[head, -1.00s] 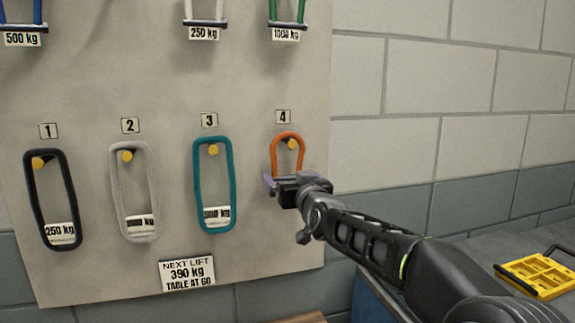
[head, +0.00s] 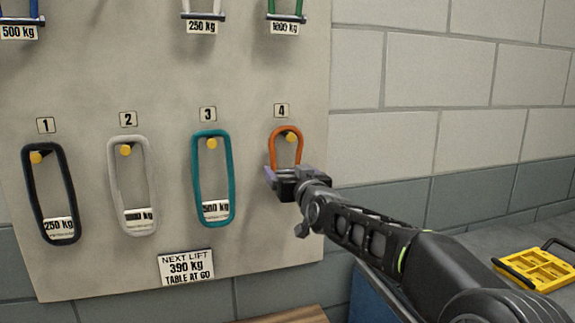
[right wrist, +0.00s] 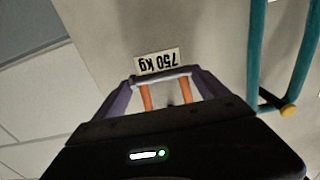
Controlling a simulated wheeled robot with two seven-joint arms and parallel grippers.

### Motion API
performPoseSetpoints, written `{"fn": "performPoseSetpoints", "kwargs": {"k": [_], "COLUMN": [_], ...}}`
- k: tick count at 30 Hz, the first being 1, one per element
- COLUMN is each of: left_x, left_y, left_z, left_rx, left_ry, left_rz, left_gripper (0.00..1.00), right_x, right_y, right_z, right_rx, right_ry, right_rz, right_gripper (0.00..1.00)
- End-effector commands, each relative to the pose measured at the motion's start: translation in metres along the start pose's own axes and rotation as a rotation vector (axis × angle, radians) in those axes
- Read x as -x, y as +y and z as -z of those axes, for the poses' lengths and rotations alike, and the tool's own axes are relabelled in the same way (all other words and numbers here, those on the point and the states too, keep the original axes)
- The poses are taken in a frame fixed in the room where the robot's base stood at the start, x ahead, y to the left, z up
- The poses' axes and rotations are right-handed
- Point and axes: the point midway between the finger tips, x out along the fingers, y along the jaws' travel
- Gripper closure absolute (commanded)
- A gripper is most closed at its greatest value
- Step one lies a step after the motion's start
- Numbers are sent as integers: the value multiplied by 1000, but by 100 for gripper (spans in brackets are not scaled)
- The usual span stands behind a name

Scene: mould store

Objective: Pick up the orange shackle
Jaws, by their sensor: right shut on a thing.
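The orange shackle (head: 285,135) hangs at position 4 on the board, its bow around the yellow peg (head: 290,138). My right gripper (head: 284,177) is at its lower end and hides that end in the head view. In the right wrist view, the orange shackle (right wrist: 147,97) shows both orange legs and a grey pin between the two fingers. The right gripper (right wrist: 163,88) is shut on it. A 750 kg tag (right wrist: 157,62) shows beyond the pin. My left gripper is not in view.
A teal sling (head: 229,180) hangs close by at position 3, with a grey sling (head: 153,190) and a black sling (head: 70,195) further left. Other shackles hang above. A sign (head: 187,267) reads NEXT LIFT 390 kg. A yellow item (head: 540,270) lies at the right.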

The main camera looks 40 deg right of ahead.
Motion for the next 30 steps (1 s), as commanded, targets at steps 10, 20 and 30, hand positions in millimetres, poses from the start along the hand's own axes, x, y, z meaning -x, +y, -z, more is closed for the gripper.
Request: {"fn": "performPoseSetpoints", "kwargs": {"k": [10,20,30], "left_x": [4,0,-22], "left_y": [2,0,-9], "left_z": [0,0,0], "left_rx": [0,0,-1], "left_ry": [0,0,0], "left_rz": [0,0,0], "left_gripper": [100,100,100], "right_x": [0,36,133], "right_y": [-1,0,-1], "right_z": [19,35,34], "right_rx": [0,1,1], "right_ry": [4,6,6], "right_rz": [0,-2,-2], "right_gripper": [68,68,68]}}
